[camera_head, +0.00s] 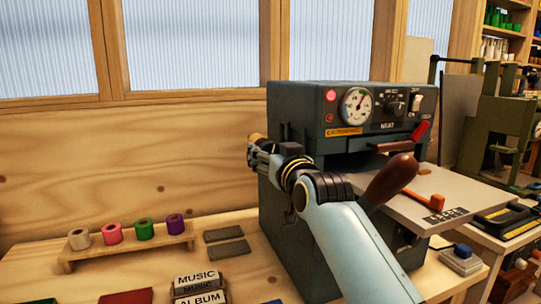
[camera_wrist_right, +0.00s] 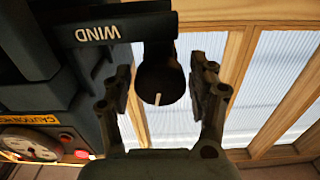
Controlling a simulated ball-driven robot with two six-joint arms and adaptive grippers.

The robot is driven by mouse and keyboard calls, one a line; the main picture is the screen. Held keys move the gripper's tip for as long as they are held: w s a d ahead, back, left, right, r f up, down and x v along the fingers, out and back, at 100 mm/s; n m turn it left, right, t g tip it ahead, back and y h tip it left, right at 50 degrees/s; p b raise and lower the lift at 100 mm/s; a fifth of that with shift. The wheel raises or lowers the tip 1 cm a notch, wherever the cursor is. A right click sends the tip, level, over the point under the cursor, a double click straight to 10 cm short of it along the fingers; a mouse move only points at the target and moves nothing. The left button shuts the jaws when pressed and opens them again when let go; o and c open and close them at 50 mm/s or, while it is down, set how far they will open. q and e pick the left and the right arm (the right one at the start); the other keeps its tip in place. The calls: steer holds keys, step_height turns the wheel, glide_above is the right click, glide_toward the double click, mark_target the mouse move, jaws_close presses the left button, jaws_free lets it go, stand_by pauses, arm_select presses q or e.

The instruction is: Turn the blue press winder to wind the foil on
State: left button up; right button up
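The dark press (camera_head: 300,185) stands on the bench with a gauge, switches and a large brown-knobbed lever (camera_head: 391,178). My right arm reaches across its front to its left side. My right gripper (camera_head: 256,153) is at that side, its fingers small and partly hidden in the head view. In the right wrist view, the round winder knob (camera_wrist_right: 160,82), nearly black here with a white mark, hangs by a bracket lettered WIND (camera_wrist_right: 97,33). The gripper's two fingers stand apart on either side of the knob, with visible gaps. My left gripper is out of view.
A wooden rack (camera_head: 125,251) holds several foil rolls, including pink, green and purple ones. Grey blocks (camera_head: 228,242) and type blocks marked MUSIC and ALBUM (camera_head: 199,290) lie on the bench. A small tan piece (camera_head: 256,137) shows by the press's left edge.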

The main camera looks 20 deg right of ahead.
steer(key=c, duration=0.8)
steer(key=shift+c, duration=0.2)
steer(key=shift+m+p, duration=1.05)
steer(key=shift+m, duration=0.25)
steer(key=m+p, duration=0.2)
steer(key=m, duration=0.1)
steer(key=shift+r+m+p, duration=0.1)
steer(key=shift+m+p, duration=0.2)
steer(key=m+p, duration=0.5)
steer(key=m, duration=0.1)
steer(key=shift+m+p, duration=0.35)
steer(key=shift+m, duration=2.05)
